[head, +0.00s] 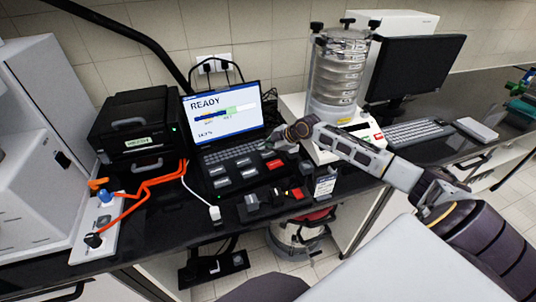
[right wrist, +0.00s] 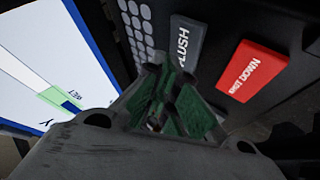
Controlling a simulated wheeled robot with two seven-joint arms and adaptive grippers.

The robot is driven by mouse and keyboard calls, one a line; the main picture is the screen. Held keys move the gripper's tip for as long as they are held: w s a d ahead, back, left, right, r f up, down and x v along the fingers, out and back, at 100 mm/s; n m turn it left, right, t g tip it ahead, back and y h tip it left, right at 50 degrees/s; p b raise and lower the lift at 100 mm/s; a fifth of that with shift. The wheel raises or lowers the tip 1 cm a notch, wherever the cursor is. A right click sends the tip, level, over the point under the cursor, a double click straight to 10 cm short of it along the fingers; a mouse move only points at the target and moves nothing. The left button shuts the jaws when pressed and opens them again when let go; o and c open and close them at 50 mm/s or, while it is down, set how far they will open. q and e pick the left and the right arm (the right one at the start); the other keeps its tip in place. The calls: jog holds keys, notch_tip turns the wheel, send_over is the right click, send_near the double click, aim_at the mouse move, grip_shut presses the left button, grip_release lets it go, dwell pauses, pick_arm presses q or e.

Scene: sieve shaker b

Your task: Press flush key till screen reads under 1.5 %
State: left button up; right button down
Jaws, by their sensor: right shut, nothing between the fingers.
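The screen (head: 222,108) of the laptop-like panel reads READY, with a green and blue bar. A small percentage at its lower left looks like 14.2 %, too small to be sure. The grey flush key (right wrist: 187,42), lettered FLUSH, lies beside a red key (right wrist: 252,70) in the right wrist view. My right gripper (right wrist: 165,80) is shut and empty, its green-padded fingers close to the flush key; contact cannot be told. In the head view the right gripper (head: 271,146) is over the upper right of the key panel (head: 210,190). My left gripper is not in view.
A sieve stack (head: 336,75) stands on its shaker just behind my right arm. A black case (head: 135,130) and orange cables (head: 150,185) lie left of the screen. A monitor (head: 415,68) and keyboard (head: 412,132) are at right. Small blocks sit near the bench's front edge.

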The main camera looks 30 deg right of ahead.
aim_at(267, 155)
jog(key=shift+f+b, duration=0.3)
jog(key=shift+f, duration=0.65)
dwell(1.4)
jog(key=shift+r, duration=0.1)
jog(key=shift+r+p, duration=0.75)
jog(key=shift+r, duration=0.1)
jog(key=shift+r+p, duration=1.95)
jog(key=shift+r, duration=0.6)
jog(key=shift+f, duration=0.1)
